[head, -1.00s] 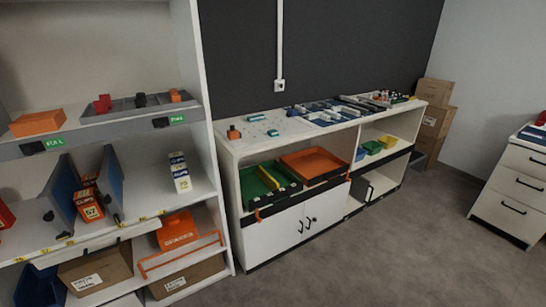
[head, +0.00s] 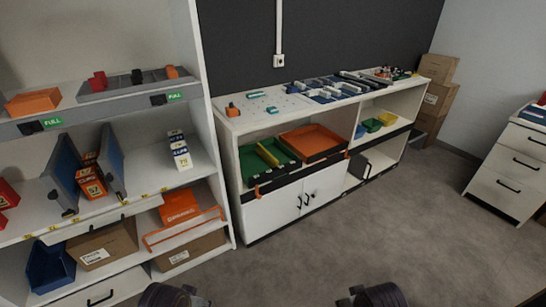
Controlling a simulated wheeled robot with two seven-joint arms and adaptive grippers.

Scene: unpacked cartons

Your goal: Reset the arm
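The dark rounded ends of my two arms show at the bottom edge of the head view, one left of the middle and one right of it. They are apart, over the grey floor. No fingers of either gripper can be seen, and nothing held shows. The rest of both arms is cut off by the frame.
A white shelf rack (head: 216,180) with boxes and blue dividers stands at the left. A drawer cabinet (head: 510,170) is at right. The middle floor (head: 350,240) is clear.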

